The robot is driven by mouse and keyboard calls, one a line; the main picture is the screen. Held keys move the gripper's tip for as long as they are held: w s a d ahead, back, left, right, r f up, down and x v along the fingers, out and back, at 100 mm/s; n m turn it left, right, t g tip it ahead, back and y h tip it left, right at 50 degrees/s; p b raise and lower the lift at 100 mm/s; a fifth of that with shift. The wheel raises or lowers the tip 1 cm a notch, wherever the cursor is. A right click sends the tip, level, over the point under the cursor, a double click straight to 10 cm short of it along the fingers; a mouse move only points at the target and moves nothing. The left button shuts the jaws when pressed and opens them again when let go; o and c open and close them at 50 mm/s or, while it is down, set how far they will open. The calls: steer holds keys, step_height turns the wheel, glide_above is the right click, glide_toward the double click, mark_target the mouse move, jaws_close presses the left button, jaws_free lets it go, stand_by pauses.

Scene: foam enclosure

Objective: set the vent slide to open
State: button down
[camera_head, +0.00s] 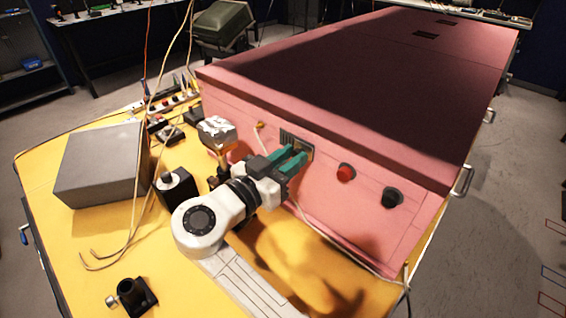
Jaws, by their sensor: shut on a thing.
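The vent slide (288,139) is a small dark slatted plate with a tan part, set in the front face of the pink foam enclosure (330,205). My gripper (298,154) has green fingers and reaches up to the vent from the lower left. Its fingertips are at the right part of the vent and are shut on the slide's handle. The handle itself is hidden by the fingers. I cannot tell how far the slide is moved.
A red knob (345,172) and a black knob (391,197) sit right of the vent. A thin cable runs below along the face. A grey box (100,163), black mounts (176,190) and loose wires lie on the yellow table (75,240) at left.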

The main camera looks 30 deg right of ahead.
steer(key=shift+s+d, duration=0.1)
steer(key=shift+s, duration=0.05)
steer(key=c, duration=0.9)
jaws_free()
steer(key=shift+b+v, duration=1.65)
steer(key=shift+v, duration=3.8)
